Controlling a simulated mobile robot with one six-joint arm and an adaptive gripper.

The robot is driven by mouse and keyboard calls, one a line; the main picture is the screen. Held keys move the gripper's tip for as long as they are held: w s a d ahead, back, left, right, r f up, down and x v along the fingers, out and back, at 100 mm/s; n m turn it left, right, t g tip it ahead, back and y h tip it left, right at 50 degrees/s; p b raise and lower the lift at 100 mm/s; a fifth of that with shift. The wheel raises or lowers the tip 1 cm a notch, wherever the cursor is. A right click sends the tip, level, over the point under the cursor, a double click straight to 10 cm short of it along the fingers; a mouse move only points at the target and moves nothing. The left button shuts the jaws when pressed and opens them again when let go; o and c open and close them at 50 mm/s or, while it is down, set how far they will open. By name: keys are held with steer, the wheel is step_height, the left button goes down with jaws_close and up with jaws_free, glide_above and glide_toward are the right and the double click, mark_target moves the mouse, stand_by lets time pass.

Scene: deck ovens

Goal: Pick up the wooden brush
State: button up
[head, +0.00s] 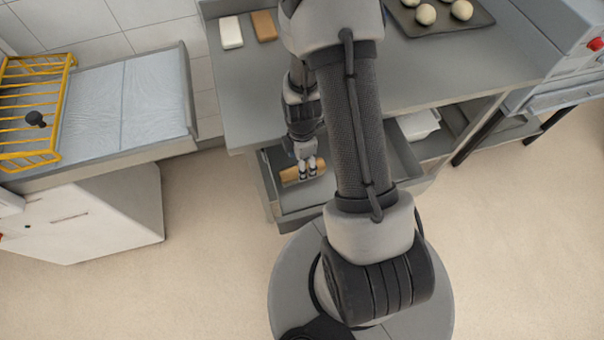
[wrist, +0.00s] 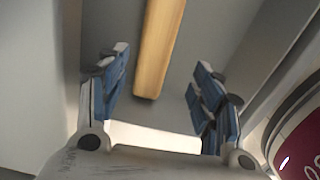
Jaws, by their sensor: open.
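The wooden brush (head: 290,177) lies in an open grey drawer (head: 303,200) under the counter. In the head view my gripper (head: 307,169) is over the brush and covers part of it. In the wrist view the brush (wrist: 158,45) is a long light-brown bar, with its near end between the blue-padded fingers. My gripper (wrist: 162,75) is open, with a gap on both sides of the bar. No bristles show. I cannot tell how far the fingertips are above the brush.
The steel counter (head: 225,90) overhangs the drawer. On it are a white block (head: 231,32), a brown block (head: 264,25) and a dark tray (head: 483,23) with dough balls. A yellow rack (head: 68,95) stands on the left table. The floor (head: 205,220) between is clear.

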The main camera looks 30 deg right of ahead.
steer(key=shift+w+d+f+b, duration=0.1)
steer(key=shift+f+b, duration=0.3)
steer(key=shift+f, duration=0.8)
steer(key=shift+w+d+f+b, duration=0.15)
steer(key=shift+f+b, duration=0.25)
steer(key=shift+f, duration=0.75)
steer(key=shift+w+d+f+b, duration=0.1)
steer(key=shift+f+b, duration=0.3)
steer(key=shift+f, duration=0.8)
steer(key=shift+r, duration=0.1)
steer(key=shift+c, duration=0.2)
steer(key=c, duration=1.2)
step_height(320, 180, up, 20)
steer(key=p, duration=0.6)
